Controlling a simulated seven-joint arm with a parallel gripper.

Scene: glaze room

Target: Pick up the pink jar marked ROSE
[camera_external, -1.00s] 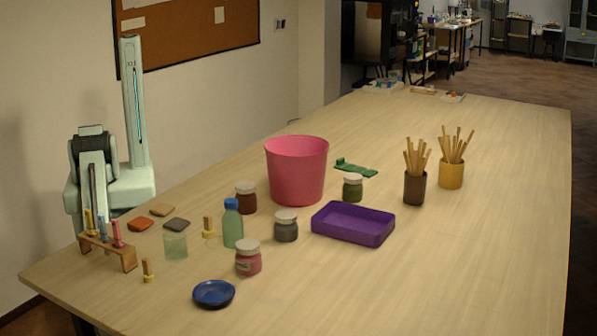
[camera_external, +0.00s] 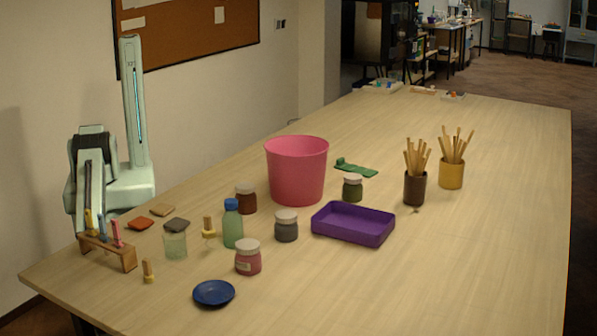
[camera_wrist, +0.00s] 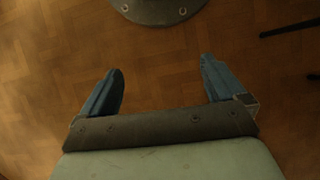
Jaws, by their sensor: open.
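The pink jar (camera_external: 248,261) with a white lid stands upright near the front of the table in the external view. A pale label with dark marks is on its side, too small to read. My gripper (camera_wrist: 160,88) shows in the wrist view with its two blue fingers wide apart and nothing between them. Below it is only the wooden floor. In the external view my arm is at the table's left edge, well away from the pink jar, and the gripper itself cannot be made out there.
Close around the jar are a blue dish (camera_external: 214,293), a grey jar (camera_external: 286,230) and a green bottle (camera_external: 233,229). A purple tray (camera_external: 352,236) and pink bucket (camera_external: 297,171) stand further back. A wooden rack (camera_external: 122,256) is at the left. The right table half is largely clear.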

